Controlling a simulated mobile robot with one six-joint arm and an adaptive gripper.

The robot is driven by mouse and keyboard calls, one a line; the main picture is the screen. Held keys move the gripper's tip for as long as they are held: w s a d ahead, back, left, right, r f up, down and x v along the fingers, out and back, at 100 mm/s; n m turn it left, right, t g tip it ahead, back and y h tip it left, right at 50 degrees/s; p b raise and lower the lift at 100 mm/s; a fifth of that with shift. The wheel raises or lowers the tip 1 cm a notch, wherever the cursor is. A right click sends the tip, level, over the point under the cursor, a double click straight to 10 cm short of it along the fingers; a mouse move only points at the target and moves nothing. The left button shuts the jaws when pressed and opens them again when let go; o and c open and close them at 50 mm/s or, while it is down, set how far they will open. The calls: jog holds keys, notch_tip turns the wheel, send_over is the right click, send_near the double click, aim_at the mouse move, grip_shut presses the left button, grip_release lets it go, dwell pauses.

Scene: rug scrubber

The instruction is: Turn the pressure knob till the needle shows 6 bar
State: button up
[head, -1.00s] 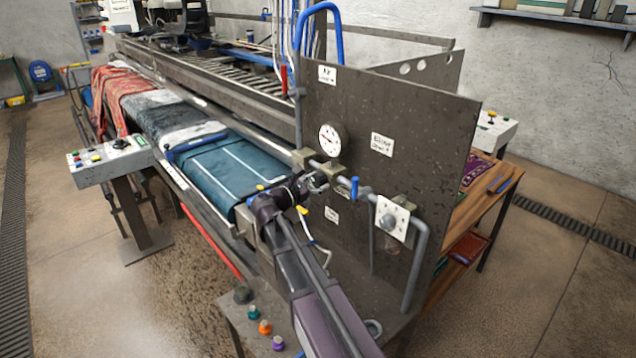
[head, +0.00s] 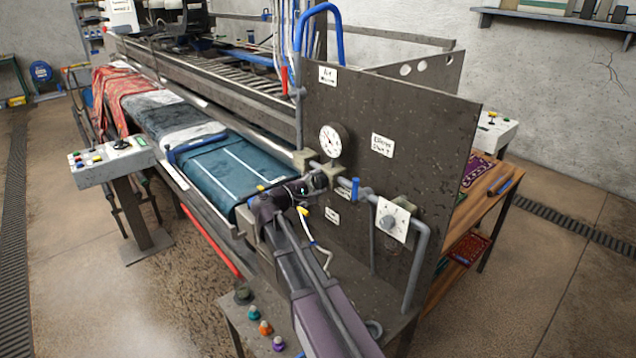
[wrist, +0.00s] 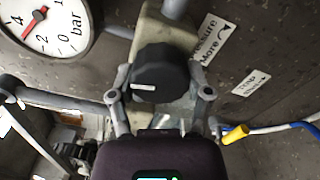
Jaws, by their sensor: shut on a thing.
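The black pressure knob (wrist: 160,72) sits on a valve body in the wrist view, with a pale mark on its face. My gripper (wrist: 162,92) is shut on it, one finger on each side. In the head view my gripper (head: 318,182) is at the pipework below the gauge, and the knob is hard to make out there. The round white gauge (wrist: 45,22) is cut off at the top left of the wrist view. Its red needle points down-left, roughly between 4 and 2. The gauge also shows in the head view (head: 331,140), too small to read.
A label reading "Pressure More" with an arrow (wrist: 210,38) is right of the knob. In the head view, a blue-handled valve (head: 355,188) and a white dial plate (head: 393,220) are to the right.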

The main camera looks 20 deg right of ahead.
jog(key=m, duration=0.5)
jog(key=shift+r+m, duration=0.1)
jog(key=shift+m, duration=0.2)
jog(key=m, duration=0.5)
jog(key=shift+m, duration=0.3)
jog(key=o, duration=1.1)
jog(key=shift+o, duration=0.2)
jog(key=shift+a, duration=0.15)
jog(key=v, duration=1.1)
jog(key=shift+s+a, duration=0.15)
jog(key=shift+a, duration=0.15)
jog(key=shift+a, duration=0.1)
